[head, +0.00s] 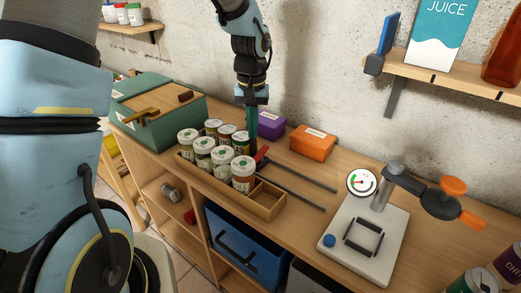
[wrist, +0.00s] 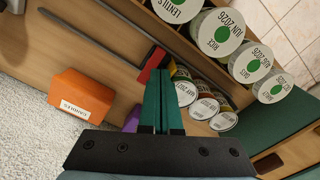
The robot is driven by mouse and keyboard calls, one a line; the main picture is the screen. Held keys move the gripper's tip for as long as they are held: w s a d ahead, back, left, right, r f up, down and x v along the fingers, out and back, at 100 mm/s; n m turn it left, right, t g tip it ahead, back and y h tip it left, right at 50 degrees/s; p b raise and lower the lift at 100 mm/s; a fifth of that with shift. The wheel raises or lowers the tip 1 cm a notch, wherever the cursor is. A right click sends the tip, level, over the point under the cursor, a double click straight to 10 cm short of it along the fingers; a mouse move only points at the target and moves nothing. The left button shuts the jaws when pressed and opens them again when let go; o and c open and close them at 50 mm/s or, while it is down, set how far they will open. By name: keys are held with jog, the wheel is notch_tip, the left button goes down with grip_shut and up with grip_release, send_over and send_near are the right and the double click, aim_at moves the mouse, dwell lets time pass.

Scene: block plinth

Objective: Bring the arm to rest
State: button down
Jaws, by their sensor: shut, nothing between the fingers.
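My gripper (head: 251,125) points down over the wooden counter, just behind the tray of jars. Its two green fingers (wrist: 162,98) lie together in the wrist view, with nothing between them. The fingertips appear close to the red-and-black end of a long grey bar (wrist: 155,60); I cannot tell whether they touch it. My arm comes down from the top of the head view.
A wooden tray (head: 268,203) holds several labelled jars in front of my gripper. A purple box (head: 270,125), an orange box (head: 312,143) and a green chest (head: 150,112) stand nearby. A press with a gauge (head: 362,182) stands right; a wall shelf (head: 450,75) is above it.

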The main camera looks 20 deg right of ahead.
dwell(0.3)
jog(key=s+a+r+n, duration=0.2)
jog(key=a, duration=1.3)
jog(key=s+a+r+n+t+b, duration=0.1)
jog(key=s+a+r+n, duration=0.1)
jog(key=a, duration=1.3)
jog(key=shift+n+t, duration=0.3)
jog(key=shift+n, duration=0.2)
